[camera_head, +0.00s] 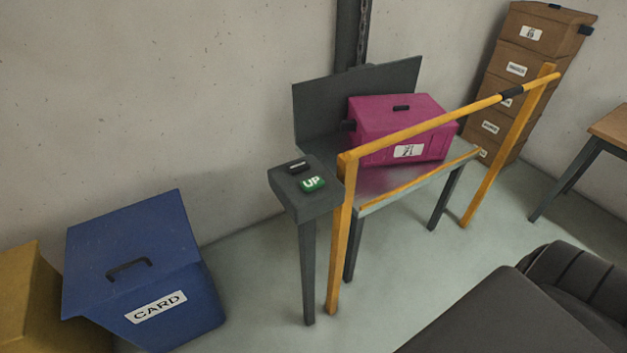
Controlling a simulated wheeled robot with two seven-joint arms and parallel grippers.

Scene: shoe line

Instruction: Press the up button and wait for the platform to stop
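The green up button (312,184), lettered UP in white, sits on top of a dark grey post (308,209) left of the platform. A second, dark button (297,166) lies just behind it. The platform (416,179) is a grey metal tray with a yellow front edge, a dark back plate and dark legs. A magenta box (403,130) with a white label and dark handles rests on it. No gripper shows in this view. A dark padded part at the lower right may be mine.
A yellow gate bar (432,121) on two posts stands across the platform's front. A blue CARD bin (144,268) and a yellow bin (33,300) stand at left. Brown boxes (516,68) are stacked at the back right, with a table (614,124) beside them. Floor is clear before the platform.

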